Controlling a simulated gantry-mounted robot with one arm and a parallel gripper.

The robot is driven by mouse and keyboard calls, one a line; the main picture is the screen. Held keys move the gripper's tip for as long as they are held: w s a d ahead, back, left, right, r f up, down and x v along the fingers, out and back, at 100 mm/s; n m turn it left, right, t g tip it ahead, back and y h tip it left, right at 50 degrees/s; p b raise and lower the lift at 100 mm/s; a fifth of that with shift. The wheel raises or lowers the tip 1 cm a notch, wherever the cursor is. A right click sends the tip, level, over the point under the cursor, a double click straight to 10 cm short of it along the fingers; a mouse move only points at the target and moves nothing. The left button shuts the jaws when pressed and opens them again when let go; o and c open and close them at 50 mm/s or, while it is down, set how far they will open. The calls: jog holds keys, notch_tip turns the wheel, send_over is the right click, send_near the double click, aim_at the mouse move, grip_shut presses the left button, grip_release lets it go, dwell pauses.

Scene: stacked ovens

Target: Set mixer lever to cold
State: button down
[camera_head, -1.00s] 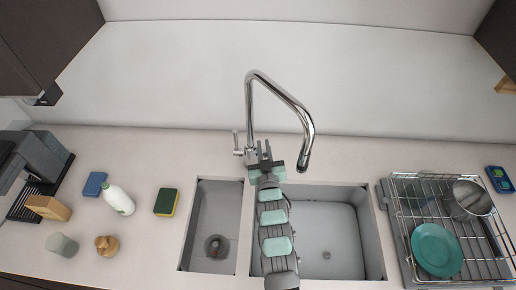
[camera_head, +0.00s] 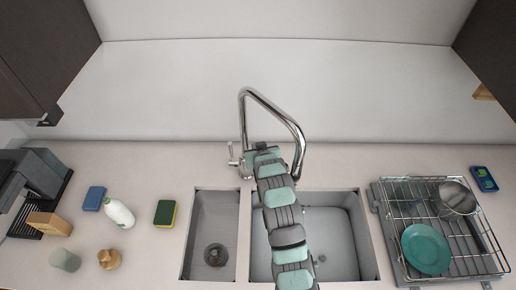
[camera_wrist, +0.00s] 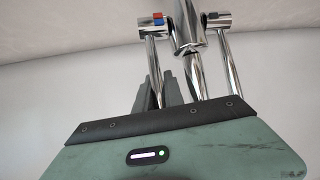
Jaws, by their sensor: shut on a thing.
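The chrome tap (camera_head: 243,125) stands behind the sink. In the wrist view, its thick body (camera_wrist: 187,30) has a knob on each side, each with a thin rod. The left knob (camera_wrist: 158,19) has a red and blue mark and its rod (camera_wrist: 153,65) is the mixer lever. The dark fingers of my gripper (camera_wrist: 157,92) are closed around that rod. In the head view, my gripper (camera_head: 264,148) is at the right of the tap base and hides this lever. The other lever (camera_head: 231,151) stands upright at the left of the tap.
The sink has a narrow left basin (camera_head: 212,215) and a wider right basin (camera_head: 335,225), with my arm over it. A dish rack (camera_head: 388,235) with a teal plate (camera_head: 426,249) and a pot (camera_head: 456,197) stands right. A sponge (camera_head: 165,213) and bottle (camera_head: 119,213) stand left.

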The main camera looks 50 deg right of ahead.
jog(key=shift+f, duration=0.1)
dwell(0.3)
jog(key=c, duration=1.7)
grip_release()
jog(key=shift+b+v, duration=0.55)
jog(key=shift+v, duration=3.25)
jog(key=shift+w+d, duration=0.1)
jog(key=shift+c, duration=0.3)
